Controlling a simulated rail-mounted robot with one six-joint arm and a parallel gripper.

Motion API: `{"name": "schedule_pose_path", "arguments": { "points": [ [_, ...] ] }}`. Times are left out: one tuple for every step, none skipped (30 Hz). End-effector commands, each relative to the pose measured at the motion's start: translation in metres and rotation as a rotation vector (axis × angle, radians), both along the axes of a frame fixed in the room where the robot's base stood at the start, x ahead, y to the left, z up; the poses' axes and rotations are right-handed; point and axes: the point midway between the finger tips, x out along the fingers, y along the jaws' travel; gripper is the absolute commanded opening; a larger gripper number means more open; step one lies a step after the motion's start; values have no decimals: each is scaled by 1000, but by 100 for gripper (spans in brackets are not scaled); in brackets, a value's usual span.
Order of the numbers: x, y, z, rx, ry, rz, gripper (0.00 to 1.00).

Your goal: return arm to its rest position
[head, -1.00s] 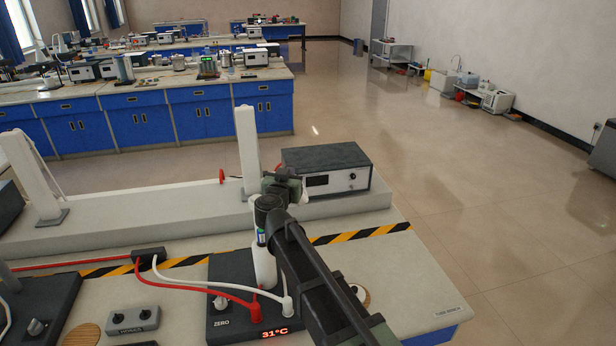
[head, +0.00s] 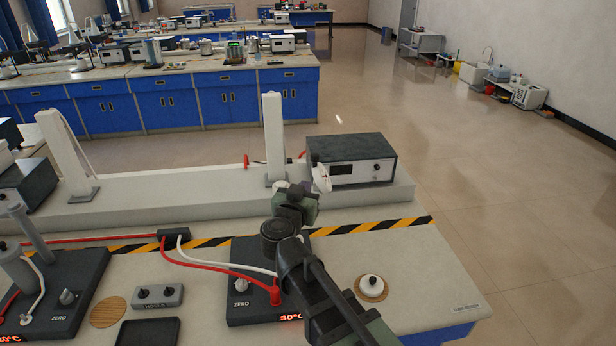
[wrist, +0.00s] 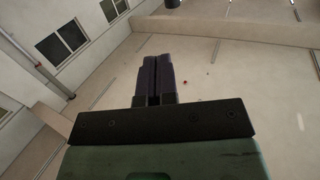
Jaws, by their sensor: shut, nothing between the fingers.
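My gripper (wrist: 157,80) shows in the wrist view with its two dark fingers together and nothing between them. The wrist view faces a pale room surface and windows, clear of the bench. In the head view my arm rises from the lower right over the bench, its wrist end in front of the long grey raised base (head: 230,203). The fingers cannot be made out clearly there. My arm covers part of the dark heater unit (head: 245,312), whose display reads about 30°C.
A grey instrument box (head: 350,160) stands close behind my wrist. A white upright post (head: 274,140) stands left of it. Red and white hoses run from a black block (head: 173,239) to the heater.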

Motion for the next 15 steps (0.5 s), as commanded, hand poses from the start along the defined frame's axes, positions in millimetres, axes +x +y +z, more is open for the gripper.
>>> {"name": "schedule_pose_path", "arguments": {
  "points": [
    [-5, 0, 0, 0, 0, 1, 0],
    [-6, 1, 0, 0, 0, 1, 0],
    [-6, 1, 0, 0, 0, 1, 0],
    [-6, 1, 0, 0, 0, 1, 0],
    [-6, 1, 0, 3, -1, 0, 0],
    [-6, 1, 0, 21, -4, 0, 0],
    [-6, 3, 0, 48, -10, 12, 0],
    [-4, 10, 1, 90, -19, 48, 0],
    [-3, 22, 4, 140, -42, 123, 0],
    [-3, 35, 8, 175, -61, 199, 0],
    [-5, 50, 11, 207, -75, 292, 0],
    [-12, 72, 15, 244, -81, 435, 0],
    [-20, 89, 15, 263, -68, 552, 0],
    [-29, 104, 13, 275, -36, 667, 0],
    [-41, 116, 4, 278, 39, 806, 0]
  ]
}}
